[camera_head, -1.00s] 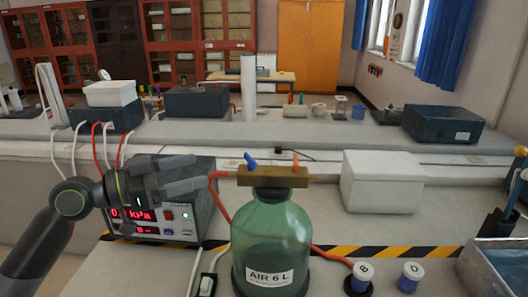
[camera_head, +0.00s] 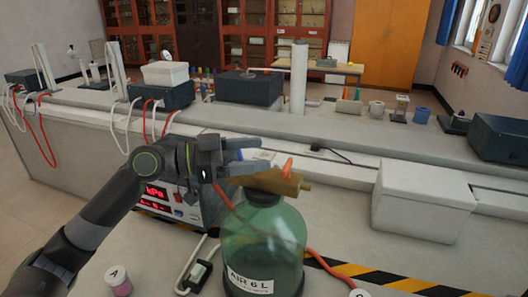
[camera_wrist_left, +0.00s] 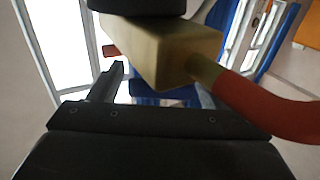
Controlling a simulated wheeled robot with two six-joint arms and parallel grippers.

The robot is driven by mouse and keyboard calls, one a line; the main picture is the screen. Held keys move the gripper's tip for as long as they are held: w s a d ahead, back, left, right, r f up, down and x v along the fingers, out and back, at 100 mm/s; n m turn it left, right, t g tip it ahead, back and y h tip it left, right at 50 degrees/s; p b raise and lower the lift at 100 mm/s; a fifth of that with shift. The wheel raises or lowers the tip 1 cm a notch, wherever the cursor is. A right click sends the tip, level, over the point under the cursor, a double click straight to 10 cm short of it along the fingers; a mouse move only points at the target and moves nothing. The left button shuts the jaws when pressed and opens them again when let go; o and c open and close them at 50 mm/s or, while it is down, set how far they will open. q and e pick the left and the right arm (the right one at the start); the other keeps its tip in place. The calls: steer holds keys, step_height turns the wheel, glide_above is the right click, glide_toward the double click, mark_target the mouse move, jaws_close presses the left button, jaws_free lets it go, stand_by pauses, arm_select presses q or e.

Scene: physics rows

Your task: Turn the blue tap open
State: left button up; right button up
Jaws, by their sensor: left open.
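A green glass bottle (camera_head: 262,245) labelled AIR 6 L stands on the bench with a brass block (camera_head: 275,182) on its neck. An orange tap (camera_head: 287,168) sits on the block. My left gripper (camera_head: 254,156) is open at the block's left end, and the blue tap (camera_head: 240,155) shows partly between its fingers. In the left wrist view the brass block (camera_wrist_left: 172,52) fills the top middle, with blue (camera_wrist_left: 160,98) below it between the fingers (camera_wrist_left: 155,92). Whether the fingers touch the tap cannot be told. My right gripper is not in view.
A red hose (camera_head: 228,203) runs from the block's left end, and shows large in the left wrist view (camera_wrist_left: 270,105). A meter box (camera_head: 160,195) stands behind my left arm. A white box (camera_head: 422,200) is at right. A labelled pot (camera_head: 118,282) is at front left.

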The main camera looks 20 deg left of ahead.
arm_select(q)
steer(key=shift+a, duration=0.15)
steer(key=c, duration=1)
steer(key=shift+r, duration=0.1)
steer(key=shift+r+n+t+y+p, duration=0.1)
steer(key=shift+n+t+y+p, duration=0.5)
steer(key=shift+p, duration=0.4)
steer(key=n+t+y+p, duration=0.2)
steer(key=y+p, duration=0.1)
steer(key=p, duration=0.1)
steer(key=n+t+y+p, duration=0.2)
steer(key=n+y+p, duration=0.1)
steer(key=y+p, duration=0.1)
steer(key=a+n+t+y+p, duration=0.1)
steer(key=n+t+y+p, duration=0.1)
steer(key=p, duration=0.4)
steer(key=shift+w+r+n+t+y, duration=0.1)
steer(key=shift+w+n+t+y, duration=0.2)
steer(key=shift+n+y, duration=0.5)
steer(key=shift+a+f+n+y+p, duration=0.15)
steer(key=shift+n+y+p, duration=0.5)
steer(key=shift+y, duration=0.45)
steer(key=shift+a+f+n+y+p, duration=0.1)
steer(key=shift+n+y+p, duration=0.35)
steer(key=shift+y+p, duration=0.5)
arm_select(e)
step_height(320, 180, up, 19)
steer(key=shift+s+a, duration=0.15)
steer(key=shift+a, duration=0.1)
